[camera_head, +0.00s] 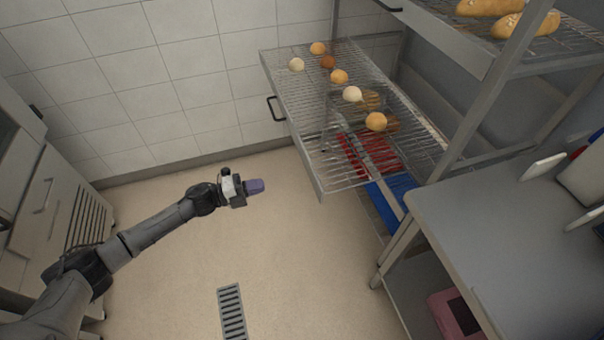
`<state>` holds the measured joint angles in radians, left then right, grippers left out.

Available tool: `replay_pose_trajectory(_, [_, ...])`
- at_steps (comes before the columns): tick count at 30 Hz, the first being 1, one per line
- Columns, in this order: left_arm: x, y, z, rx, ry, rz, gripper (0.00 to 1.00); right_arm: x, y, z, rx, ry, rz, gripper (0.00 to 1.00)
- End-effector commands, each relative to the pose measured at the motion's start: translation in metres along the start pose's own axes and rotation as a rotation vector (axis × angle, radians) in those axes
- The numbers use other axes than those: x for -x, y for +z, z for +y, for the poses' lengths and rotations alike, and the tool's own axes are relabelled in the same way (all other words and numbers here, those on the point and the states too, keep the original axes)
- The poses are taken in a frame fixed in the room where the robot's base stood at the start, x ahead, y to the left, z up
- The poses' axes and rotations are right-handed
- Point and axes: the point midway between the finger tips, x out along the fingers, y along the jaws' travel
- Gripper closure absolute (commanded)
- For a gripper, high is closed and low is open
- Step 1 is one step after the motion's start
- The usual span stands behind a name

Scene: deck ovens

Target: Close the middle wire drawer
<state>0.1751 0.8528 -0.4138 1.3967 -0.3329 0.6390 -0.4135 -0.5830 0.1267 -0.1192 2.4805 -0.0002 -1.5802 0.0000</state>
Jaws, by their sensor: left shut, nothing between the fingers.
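The wire drawer (320,164) is pulled out from the metal rack (468,118) toward the left, over the floor. Several round rolls lie on it, such as a golden one (376,121) and a pale one (297,64). Its black handle (273,108) is on the left-hand front edge. My left gripper (262,186) is shut and empty, left of and below the drawer's near corner, apart from it. My right gripper is not in view.
An upper wire shelf (560,46) holds long loaves. Red (352,158) and blue (379,204) things are below the drawer. A grey table (490,230) stands at right. A cabinet (48,190) stands at left. The floor (175,285) between is open, with a drain grate (231,312).

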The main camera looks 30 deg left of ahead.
Motion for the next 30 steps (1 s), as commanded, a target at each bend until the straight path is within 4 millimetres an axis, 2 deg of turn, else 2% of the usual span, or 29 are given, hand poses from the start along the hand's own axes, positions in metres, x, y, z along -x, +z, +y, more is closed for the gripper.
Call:
replay_pose_trajectory(5, [-0.018, 0.000, 0.000, -0.020, -0.003, -0.001, 1.00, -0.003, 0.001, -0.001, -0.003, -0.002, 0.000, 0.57])
replay_pose_trajectory(15, [-0.081, 0.001, 0.000, -0.019, -0.003, -0.002, 1.00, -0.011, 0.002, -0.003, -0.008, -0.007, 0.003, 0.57])
replay_pose_trajectory(21, [-0.112, 0.001, 0.000, -0.018, -0.002, -0.002, 1.00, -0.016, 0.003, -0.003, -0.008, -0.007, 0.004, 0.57])
replay_pose_trajectory(30, [-0.136, 0.001, 0.000, -0.018, 0.000, -0.003, 1.00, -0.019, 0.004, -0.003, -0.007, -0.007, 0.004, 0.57])
